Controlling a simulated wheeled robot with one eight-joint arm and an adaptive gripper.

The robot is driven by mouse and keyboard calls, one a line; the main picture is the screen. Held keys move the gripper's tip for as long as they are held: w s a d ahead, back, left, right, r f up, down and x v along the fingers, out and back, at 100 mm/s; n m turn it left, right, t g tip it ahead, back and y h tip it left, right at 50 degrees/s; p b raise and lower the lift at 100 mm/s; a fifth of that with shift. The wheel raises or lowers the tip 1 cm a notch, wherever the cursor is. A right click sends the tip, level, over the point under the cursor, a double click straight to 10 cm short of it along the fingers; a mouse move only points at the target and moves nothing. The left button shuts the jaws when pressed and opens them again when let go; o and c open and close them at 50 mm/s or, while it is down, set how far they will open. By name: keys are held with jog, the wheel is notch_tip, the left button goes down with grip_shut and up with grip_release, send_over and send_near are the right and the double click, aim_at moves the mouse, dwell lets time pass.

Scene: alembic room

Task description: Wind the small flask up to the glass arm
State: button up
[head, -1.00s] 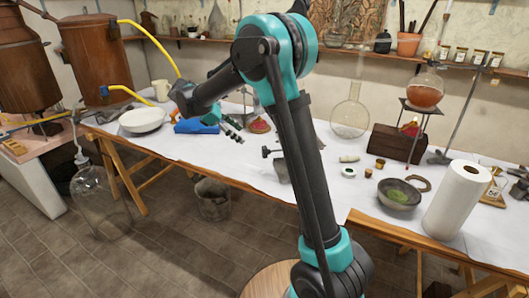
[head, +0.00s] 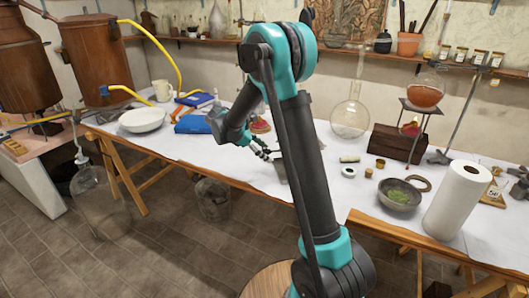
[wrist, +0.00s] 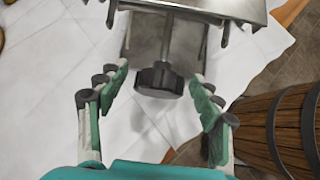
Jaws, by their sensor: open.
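A grey metal lab jack (head: 281,168) stands near the front edge of the white-covered table, partly behind my arm. In the wrist view its top plate (wrist: 200,8) is at the upper edge and its dark knob (wrist: 158,80) faces me. My gripper (wrist: 160,76) is open, with one finger on each side of the knob. Gaps show between the knob and both fingers. In the head view my gripper (head: 264,152) is just left of the jack. I cannot make out the small flask or the glass arm; the area above the jack is largely behind my arm.
A wooden bucket (wrist: 272,130) is below at the right in the wrist view. On the table (head: 310,188) are a clear round flask (head: 350,120), a wooden block (head: 396,143), a green-filled bowl (head: 399,197), a paper roll (head: 457,200) and a blue item (head: 193,125).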

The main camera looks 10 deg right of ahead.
jog(key=c, duration=1.2)
jog(key=m+t, duration=0.1)
jog(key=t, duration=0.1)
jog(key=m+t, duration=0.2)
jog(key=t, duration=0.1)
jog(key=shift+s, duration=0.15)
jog(key=m+t+h, duration=0.1)
jog(key=t, duration=0.1)
jog(key=m+t, duration=0.2)
jog(key=t, duration=0.1)
jog(key=shift+s+f+h, duration=0.1)
jog(key=shift+f+h, duration=0.1)
jog(key=shift+h, duration=0.2)
jog(key=shift+m, duration=0.3)
jog(key=o, duration=1.2)
